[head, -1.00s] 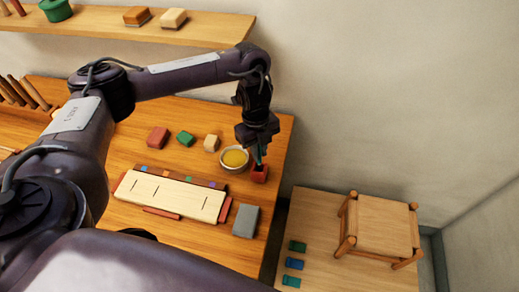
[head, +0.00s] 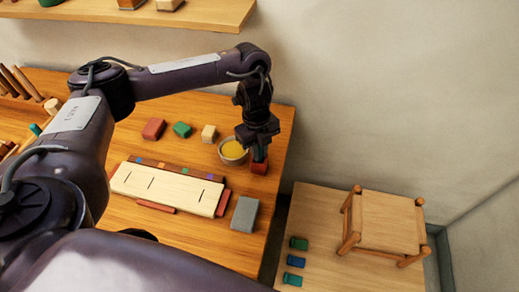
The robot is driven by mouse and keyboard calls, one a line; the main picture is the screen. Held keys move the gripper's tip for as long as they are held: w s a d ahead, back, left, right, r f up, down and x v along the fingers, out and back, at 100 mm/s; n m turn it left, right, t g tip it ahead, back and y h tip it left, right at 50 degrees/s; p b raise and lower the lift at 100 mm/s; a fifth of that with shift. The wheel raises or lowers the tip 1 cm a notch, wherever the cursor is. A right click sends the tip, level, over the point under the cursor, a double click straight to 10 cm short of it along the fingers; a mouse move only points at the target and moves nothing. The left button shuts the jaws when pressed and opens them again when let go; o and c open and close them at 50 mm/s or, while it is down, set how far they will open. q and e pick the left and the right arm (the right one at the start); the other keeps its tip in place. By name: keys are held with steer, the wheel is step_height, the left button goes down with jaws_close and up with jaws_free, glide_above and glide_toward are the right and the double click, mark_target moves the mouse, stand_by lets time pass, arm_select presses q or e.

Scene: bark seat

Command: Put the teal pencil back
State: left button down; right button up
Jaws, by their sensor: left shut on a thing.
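My left gripper (head: 259,146) is shut on the teal pencil (head: 260,155), pointing down at the right end of the workbench. Only a short teal piece of the pencil shows below the fingers. A small red block-like holder (head: 259,168) stands directly under it. The pencil's lower end meets the holder's top in the picture; I cannot tell how far it is inside. My right gripper is not in view.
A bowl of yellow stuff (head: 233,152) stands close left of the holder. A pale slotted board (head: 168,188) and a grey block (head: 244,214) lie nearer on the workbench (head: 190,240). A wooden stool (head: 390,222) stands lower right.

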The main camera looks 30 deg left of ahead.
arm_select(q)
steer(key=shift+f, duration=0.25)
steer(key=c, duration=1.3)
jaws_free()
steer(key=r, duration=0.5)
steer(key=r+p, duration=0.1)
steer(key=r, duration=0.1)
steer(key=shift+w+a+r, duration=0.25)
steer(key=shift+a+r, duration=0.1)
steer(key=shift+a, duration=0.05)
